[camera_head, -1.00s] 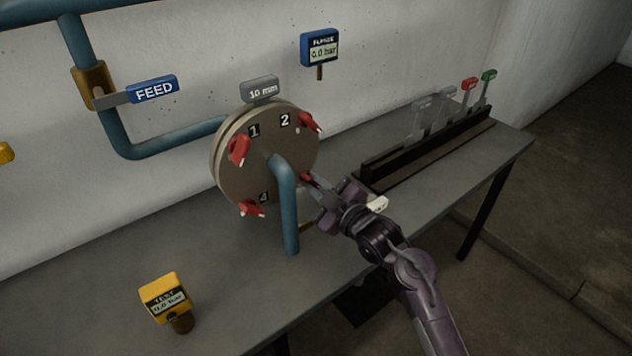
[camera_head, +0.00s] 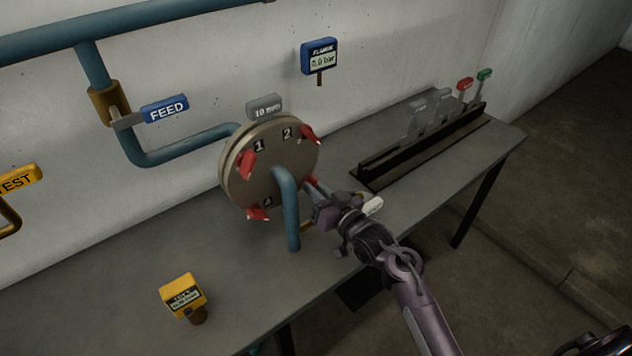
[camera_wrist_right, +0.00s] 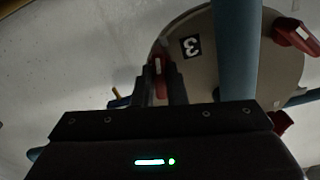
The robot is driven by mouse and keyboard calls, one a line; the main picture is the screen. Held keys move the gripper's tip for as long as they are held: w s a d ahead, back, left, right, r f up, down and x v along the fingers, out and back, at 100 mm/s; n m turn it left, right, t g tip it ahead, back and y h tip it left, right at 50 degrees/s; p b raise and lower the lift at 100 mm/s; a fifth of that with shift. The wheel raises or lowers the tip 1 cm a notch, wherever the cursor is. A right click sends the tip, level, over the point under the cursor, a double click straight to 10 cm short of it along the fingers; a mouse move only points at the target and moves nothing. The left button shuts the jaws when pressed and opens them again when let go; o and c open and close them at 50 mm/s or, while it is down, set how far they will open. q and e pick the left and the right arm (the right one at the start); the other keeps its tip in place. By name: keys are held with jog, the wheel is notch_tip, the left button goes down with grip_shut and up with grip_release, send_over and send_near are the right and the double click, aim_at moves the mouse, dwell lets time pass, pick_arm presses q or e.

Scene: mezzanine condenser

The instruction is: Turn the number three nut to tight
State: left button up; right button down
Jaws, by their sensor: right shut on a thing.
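The round flange (camera_head: 238,180) stands on the bench with red nuts around its face, beside number plates. The number three nut (camera_head: 309,182) is at its right lower side, partly hidden by my right gripper (camera_head: 314,190). In the right wrist view, the red number three nut (camera_wrist_right: 158,68) sits between the two dark fingers of my right gripper (camera_wrist_right: 160,82), which is shut on it. The plate with 3 (camera_wrist_right: 191,46) shows upside down beside it. Nut one (camera_head: 246,164), nut two (camera_head: 310,135) and nut four (camera_head: 257,213) are clear of the gripper. My left gripper is not in view.
A blue pipe (camera_head: 289,215) rises in front of the flange, close left of my right gripper. A yellow test gauge (camera_head: 183,293) is front left. A FEED valve (camera_head: 165,109) is behind.

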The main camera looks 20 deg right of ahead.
jog(key=shift+m+p, duration=1)
jog(key=shift+m, duration=0.7)
jog(key=c, duration=1.5)
grip_release()
jog(key=shift+o, duration=0.2)
jog(key=shift+s, duration=0.1)
jog(key=b+v, duration=0.1)
jog(key=v, duration=0.6)
jog(key=shift+s+d+b, duration=0.15)
jog(key=shift+s+b, duration=0.1)
jog(key=shift+b, duration=0.05)
